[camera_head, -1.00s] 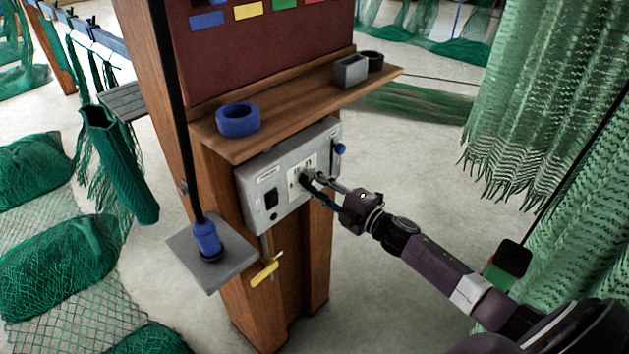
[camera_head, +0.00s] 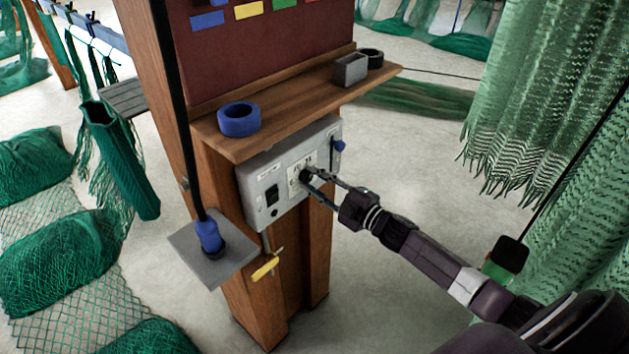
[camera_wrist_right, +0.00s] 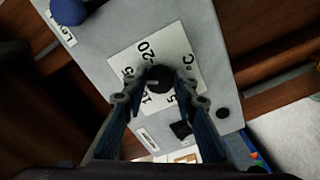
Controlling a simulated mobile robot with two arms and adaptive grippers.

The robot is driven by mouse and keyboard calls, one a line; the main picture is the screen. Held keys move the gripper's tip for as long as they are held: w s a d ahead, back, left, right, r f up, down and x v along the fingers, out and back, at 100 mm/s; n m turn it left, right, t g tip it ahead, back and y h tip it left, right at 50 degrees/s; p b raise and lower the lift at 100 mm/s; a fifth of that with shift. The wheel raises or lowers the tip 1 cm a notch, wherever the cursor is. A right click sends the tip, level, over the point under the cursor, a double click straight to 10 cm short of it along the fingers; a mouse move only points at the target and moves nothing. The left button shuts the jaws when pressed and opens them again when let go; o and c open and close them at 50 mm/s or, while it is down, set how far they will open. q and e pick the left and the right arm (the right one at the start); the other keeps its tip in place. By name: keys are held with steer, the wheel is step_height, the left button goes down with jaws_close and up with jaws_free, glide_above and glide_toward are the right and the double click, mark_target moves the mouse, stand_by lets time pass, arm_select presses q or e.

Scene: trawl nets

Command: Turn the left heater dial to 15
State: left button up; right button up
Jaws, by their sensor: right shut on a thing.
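The heater dial (camera_wrist_right: 159,79) is a small black knob on a white scale plate (camera_wrist_right: 184,57) marked 5, 15, 20 and °C, with another number partly hidden. A pale mark on the knob points left in the right wrist view, towards the 10–15 side; the exact reading is unclear. In the head view the dial (camera_head: 306,174) sits on a grey control box (camera_head: 262,172) on a wooden post. My right gripper (camera_head: 312,177) is shut on the dial, one finger on each side; it also shows in the right wrist view (camera_wrist_right: 160,85). My left gripper is out of view.
The box also bears a black switch (camera_head: 272,194) and a blue-tipped lever (camera_head: 339,146). Above, a wooden shelf (camera_head: 290,105) holds a blue tape roll (camera_head: 238,119). A yellow handle (camera_head: 265,269) hangs below. Green nets (camera_head: 540,90) hang at right.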

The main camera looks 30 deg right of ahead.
steer(key=o, duration=1.2)
steer(key=shift+d, duration=0.1)
steer(key=shift+c, duration=0.2)
steer(key=shift+s, duration=0.1)
steer(key=v, duration=1.2)
